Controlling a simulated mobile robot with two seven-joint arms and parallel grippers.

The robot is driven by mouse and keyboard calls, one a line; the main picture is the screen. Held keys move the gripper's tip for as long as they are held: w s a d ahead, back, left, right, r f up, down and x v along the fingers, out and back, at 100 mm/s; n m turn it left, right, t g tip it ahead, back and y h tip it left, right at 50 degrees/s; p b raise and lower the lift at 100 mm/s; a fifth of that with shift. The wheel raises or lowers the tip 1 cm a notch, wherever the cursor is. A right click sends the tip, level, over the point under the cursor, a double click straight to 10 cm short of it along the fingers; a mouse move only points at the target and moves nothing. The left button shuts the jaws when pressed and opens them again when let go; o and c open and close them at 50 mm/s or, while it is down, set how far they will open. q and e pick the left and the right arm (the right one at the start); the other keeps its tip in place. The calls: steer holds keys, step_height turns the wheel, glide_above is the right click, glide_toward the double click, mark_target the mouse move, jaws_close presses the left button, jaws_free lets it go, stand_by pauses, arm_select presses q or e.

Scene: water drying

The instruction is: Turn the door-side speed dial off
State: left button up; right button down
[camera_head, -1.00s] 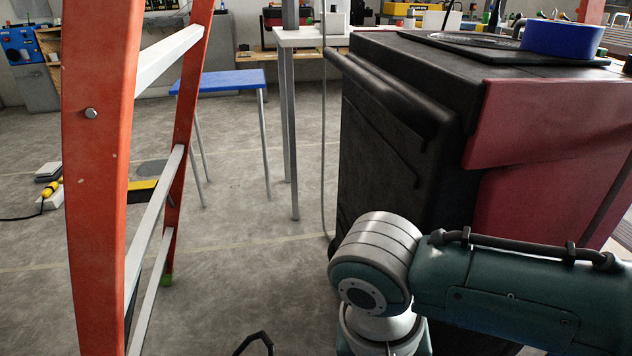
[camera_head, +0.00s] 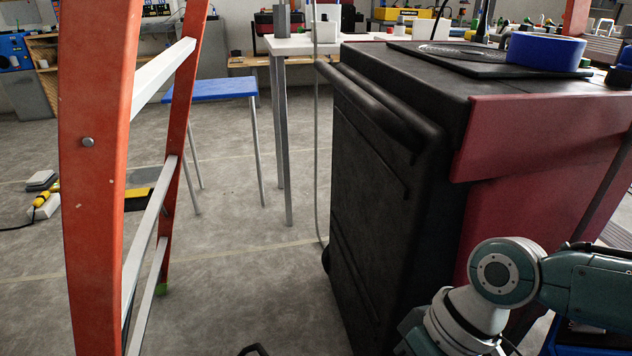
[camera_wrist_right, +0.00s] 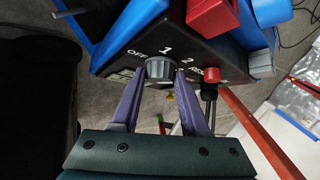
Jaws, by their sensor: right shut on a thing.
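The speed dial (camera_wrist_right: 160,66) is a dark grey round knob on a black panel (camera_wrist_right: 125,50) in the right wrist view. OFF, 1 and 2 are printed around it. My right gripper (camera_wrist_right: 161,82) has its two purple fingers on either side of the dial and is shut on it. I cannot make out which mark the dial points to. In the head view my right arm comes in at the lower right and its gripper is out of frame. My left gripper is not in view.
A red knob (camera_wrist_right: 208,91) sits just right of the dial. In the head view, an orange ladder (camera_head: 92,180) stands at left, and a black and red cabinet (camera_head: 385,190) at right bears a blue tape roll (camera_head: 545,52). Grey floor (camera_head: 235,270) lies open between them.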

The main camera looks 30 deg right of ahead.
arm_select(q)
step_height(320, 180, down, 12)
steer(key=b, duration=1.1)
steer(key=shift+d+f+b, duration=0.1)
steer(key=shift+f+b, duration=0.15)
steer(key=shift+b, duration=0.05)
arm_select(e)
steer(key=n+y, duration=0.1)
steer(key=n, duration=0.1)
steer(key=n+g+y, duration=0.1)
steer(key=y, duration=0.1)
steer(key=f+n+y, duration=0.1)
steer(key=n+y, duration=0.1)
steer(key=shift+w+d+f+n+g, duration=0.1)
steer(key=shift+d+n+g, duration=0.2)
steer(key=shift+d, duration=0.05)
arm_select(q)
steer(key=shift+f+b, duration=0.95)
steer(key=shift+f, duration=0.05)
arm_select(e)
steer(key=shift+r+n+g+y, duration=0.2)
steer(key=shift+n+g+y, duration=0.1)
steer(key=shift+n+y, duration=0.25)
steer(key=shift+c, duration=2)
jaws_free()
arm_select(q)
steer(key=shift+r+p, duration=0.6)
arm_select(e)
steer(key=v, duration=1)
